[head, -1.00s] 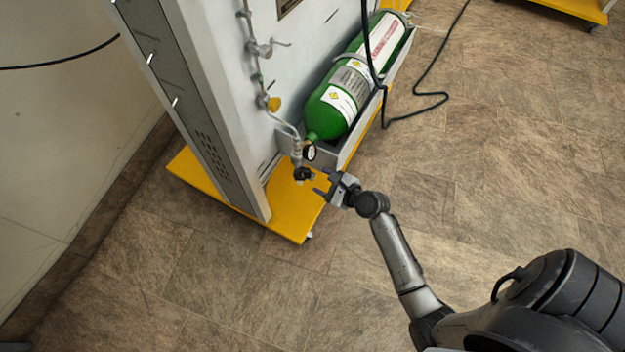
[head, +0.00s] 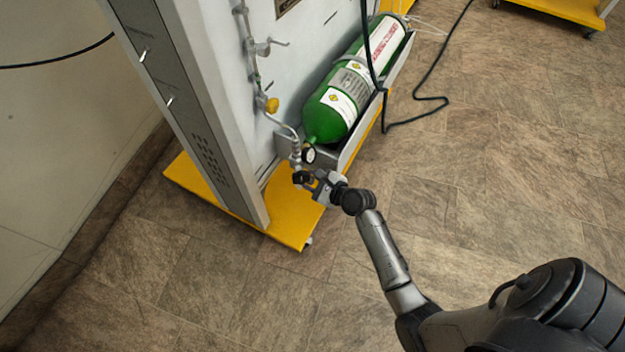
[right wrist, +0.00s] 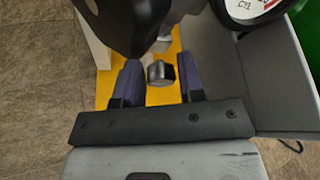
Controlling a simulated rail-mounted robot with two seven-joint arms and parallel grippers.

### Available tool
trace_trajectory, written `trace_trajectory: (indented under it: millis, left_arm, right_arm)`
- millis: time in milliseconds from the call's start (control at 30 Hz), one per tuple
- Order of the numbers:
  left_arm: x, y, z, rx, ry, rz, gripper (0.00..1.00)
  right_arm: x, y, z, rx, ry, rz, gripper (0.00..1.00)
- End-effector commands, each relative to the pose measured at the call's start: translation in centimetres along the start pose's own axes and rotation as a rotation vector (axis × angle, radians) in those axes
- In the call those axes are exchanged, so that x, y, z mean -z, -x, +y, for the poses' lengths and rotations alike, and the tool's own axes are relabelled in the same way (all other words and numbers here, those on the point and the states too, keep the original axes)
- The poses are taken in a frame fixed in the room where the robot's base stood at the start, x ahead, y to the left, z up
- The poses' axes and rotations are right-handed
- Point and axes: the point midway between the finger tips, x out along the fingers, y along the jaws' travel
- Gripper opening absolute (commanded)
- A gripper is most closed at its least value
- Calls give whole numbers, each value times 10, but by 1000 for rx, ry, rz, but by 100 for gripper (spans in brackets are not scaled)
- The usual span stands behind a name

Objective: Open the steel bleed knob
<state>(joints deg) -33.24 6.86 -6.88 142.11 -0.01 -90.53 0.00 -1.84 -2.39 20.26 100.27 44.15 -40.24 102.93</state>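The steel bleed knob (right wrist: 161,72) is a small metallic cylinder in the right wrist view. It lies between the two dark blue fingers of my right gripper (right wrist: 159,64), with a visible gap on each side. My right gripper is open and holds nothing. In the head view my right gripper (head: 316,186) is at the low end of the pipe fittings, just right of a black knob (head: 301,177). The steel knob is too small or hidden to make out there. My left gripper is not in view.
A black rounded part (right wrist: 128,22) looms close above the left finger. A pressure gauge (head: 309,155) sits just above the gripper. A green cylinder (head: 335,105) lies in a grey cradle (head: 350,150) over a yellow base (head: 290,222).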

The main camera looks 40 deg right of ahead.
Motion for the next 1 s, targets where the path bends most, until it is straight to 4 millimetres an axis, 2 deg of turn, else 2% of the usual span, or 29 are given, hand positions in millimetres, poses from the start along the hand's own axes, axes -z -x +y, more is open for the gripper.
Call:
trace_trajectory:
  millis: [33,300,667,1000]
  left_arm:
    - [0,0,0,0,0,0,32]
    - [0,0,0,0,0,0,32]
    - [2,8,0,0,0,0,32]
    - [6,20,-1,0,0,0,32]
  right_arm:
    - [0,0,0,0,0,0,31]
    - [0,0,0,0,0,0,5]
    - [0,1,0,29,71,3,5]
    - [1,1,3,137,336,2,5]
